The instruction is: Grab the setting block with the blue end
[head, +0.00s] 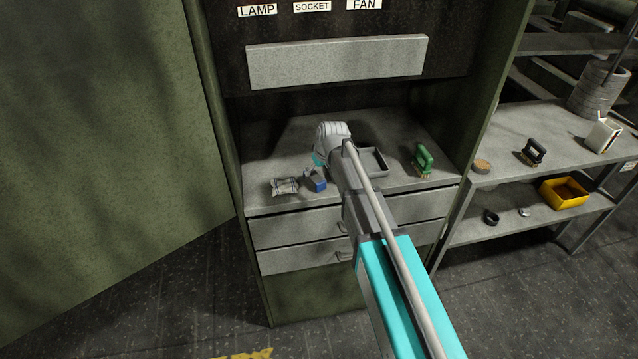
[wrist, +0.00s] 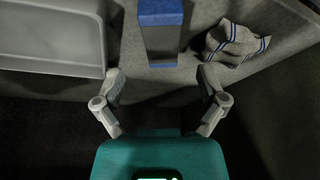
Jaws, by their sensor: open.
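The setting block with the blue end (head: 319,185) stands near the front of the grey cabinet top in the head view, left of my arm. In the wrist view the block (wrist: 160,35) is at the top middle, its blue end toward the top edge and its grey body below. My gripper (wrist: 160,76) is open and empty. Its two fingers are spread to either side of the block's line, just short of it in the picture. In the head view my own arm hides most of the gripper; a teal part (head: 318,160) shows behind the block.
A striped cloth (head: 284,187) lies left of the block; it also shows in the wrist view (wrist: 235,44). A grey tray (head: 374,161) is close on the other side. A green-handled brush (head: 423,160) stands farther right. Drawers (head: 300,231) are below the top.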

